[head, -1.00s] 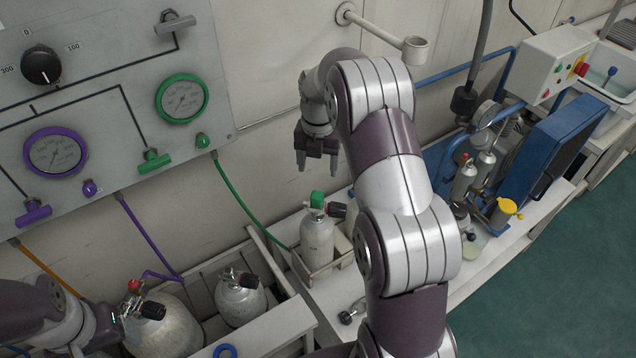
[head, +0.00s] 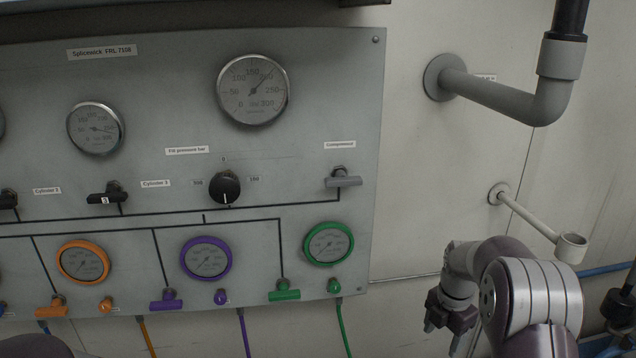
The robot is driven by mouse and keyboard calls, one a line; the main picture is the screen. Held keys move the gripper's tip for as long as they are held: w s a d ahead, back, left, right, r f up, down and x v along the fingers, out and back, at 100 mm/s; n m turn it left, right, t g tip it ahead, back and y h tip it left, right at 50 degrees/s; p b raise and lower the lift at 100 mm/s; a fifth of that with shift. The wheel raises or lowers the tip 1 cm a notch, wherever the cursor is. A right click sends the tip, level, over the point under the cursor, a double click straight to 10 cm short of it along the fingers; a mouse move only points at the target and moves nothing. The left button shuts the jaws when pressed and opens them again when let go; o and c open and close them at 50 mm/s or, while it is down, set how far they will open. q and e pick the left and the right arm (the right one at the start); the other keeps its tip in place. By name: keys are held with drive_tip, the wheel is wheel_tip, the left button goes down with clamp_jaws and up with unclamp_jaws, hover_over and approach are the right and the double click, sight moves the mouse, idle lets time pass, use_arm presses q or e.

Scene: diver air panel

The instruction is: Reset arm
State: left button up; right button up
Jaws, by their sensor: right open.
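My right gripper (head: 447,318) hangs at the lower right of the head view, pointing down, with its two dark fingers apart and nothing between them. It is to the right of the grey air panel (head: 190,130) and in front of the pale wall. My right arm comes up from the bottom right. My left gripper is not in view; a dark piece of my left arm shows at the bottom left corner.
The panel carries a large gauge (head: 252,90), a black selector knob (head: 225,187), a compressor lever (head: 343,181) and a green-ringed gauge (head: 329,244). A grey pipe (head: 500,97) and a wall-mounted cup holder (head: 571,247) stick out of the wall near my right arm.

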drive_tip(key=s+a+m, duration=0.6)
drive_tip(key=s+m, duration=0.4)
drive_tip(key=m, duration=0.1)
drive_tip(key=s+a+m+t, duration=0.1)
drive_tip(key=s+a+m, duration=0.5)
drive_tip(key=s+m, duration=0.5)
drive_tip(key=shift+a+r+m, duration=0.25)
drive_tip(key=shift+r+m, duration=0.1)
drive_tip(key=shift+m, duration=0.05)
